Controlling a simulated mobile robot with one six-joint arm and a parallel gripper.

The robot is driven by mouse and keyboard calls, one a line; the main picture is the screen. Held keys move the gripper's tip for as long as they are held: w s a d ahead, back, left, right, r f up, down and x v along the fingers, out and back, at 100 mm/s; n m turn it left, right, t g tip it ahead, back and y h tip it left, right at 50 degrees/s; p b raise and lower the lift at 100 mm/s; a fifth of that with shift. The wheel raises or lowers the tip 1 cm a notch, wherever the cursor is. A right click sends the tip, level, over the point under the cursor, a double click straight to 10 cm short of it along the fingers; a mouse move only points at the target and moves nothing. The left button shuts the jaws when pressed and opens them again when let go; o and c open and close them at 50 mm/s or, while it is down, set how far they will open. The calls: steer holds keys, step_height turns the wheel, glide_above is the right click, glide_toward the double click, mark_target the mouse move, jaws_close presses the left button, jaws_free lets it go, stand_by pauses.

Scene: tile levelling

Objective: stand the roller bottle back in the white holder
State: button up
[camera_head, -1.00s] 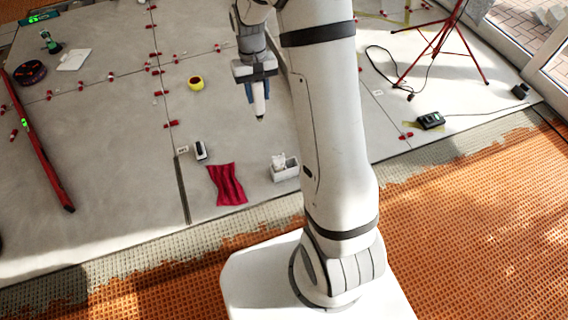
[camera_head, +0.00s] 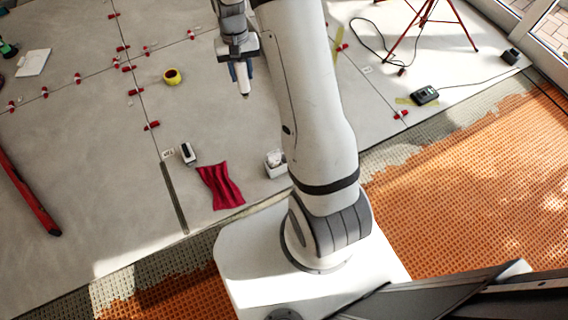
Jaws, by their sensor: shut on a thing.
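My gripper (camera_head: 241,72) hangs above the tiled floor, pointing down, and is shut on the white roller bottle (camera_head: 244,86). The bottle is roughly upright between the dark fingers, with its narrow end downward. The white holder (camera_head: 272,171) stands on the floor below the gripper in the picture, next to my arm, which hides part of its right side. Something white sits in the holder, too small to make out. The bottle and holder are apart.
A red cloth (camera_head: 220,187) lies left of the holder, with a small white-and-black device (camera_head: 188,154) beyond it. A yellow tape roll (camera_head: 173,76) lies left of the gripper. Red clips line the tile joints. A red tripod (camera_head: 428,22) stands at upper right.

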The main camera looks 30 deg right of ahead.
steer(key=s+d+f+m+b, duration=0.1)
steer(key=d+f+m, duration=0.3)
steer(key=f, duration=0.6)
steer(key=s+d+f+m+t+b, duration=0.1)
steer(key=d+f+m, duration=0.3)
steer(key=f, duration=0.6)
steer(key=s+d+f+m+y+b, duration=0.1)
steer(key=s+d+f+m+b, duration=0.2)
steer(key=f+m, duration=0.4)
step_height(320, 180, down, 4)
steer(key=shift+s+d+r+b, duration=0.2)
steer(key=shift+s+d+b, duration=0.1)
steer(key=shift+d, duration=0.2)
step_height(320, 180, down, 18)
steer(key=b, duration=0.7)
steer(key=shift+r+b, duration=0.15)
steer(key=shift+b, duration=0.2)
steer(key=o, duration=1.1)
